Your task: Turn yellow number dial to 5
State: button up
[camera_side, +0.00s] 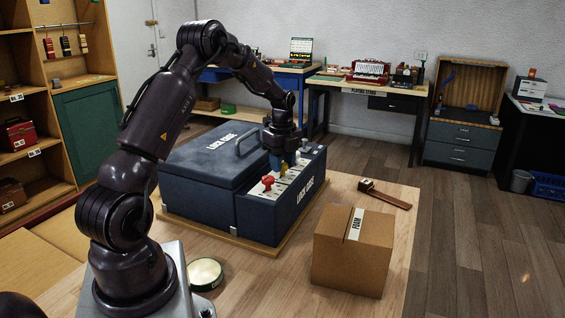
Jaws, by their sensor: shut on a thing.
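The navy lock case (205,192) stands on a wooden board on the table, its lid down. On the white strip along its right part is the yellow number dial (284,170). My gripper (283,163) points down over this strip and is shut on the yellow dial, hiding much of it. A red dial (267,184) sits just in front of it, untouched. The numbers around the yellow dial are too small to read, so its setting cannot be told.
A cardboard box labelled FOAM (353,250) stands right of the case. A wooden tool (384,194) lies behind it near the table's right edge. A round tin (205,274) is by my base. The table's front middle is clear.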

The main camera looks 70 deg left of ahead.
jog(key=n, duration=0.4)
jog(key=shift+n, duration=0.3)
jog(key=n, duration=0.4)
jog(key=shift+n, duration=0.3)
jog(key=n, duration=0.4)
jog(key=shift+n, duration=0.3)
jog(key=n, duration=0.4)
jog(key=shift+w, duration=0.1)
jog(key=n, duration=0.9)
jog(key=shift+n, duration=0.3)
jog(key=n, duration=0.4)
jog(key=shift+r, duration=0.1)
jog(key=shift+n, duration=2.1)
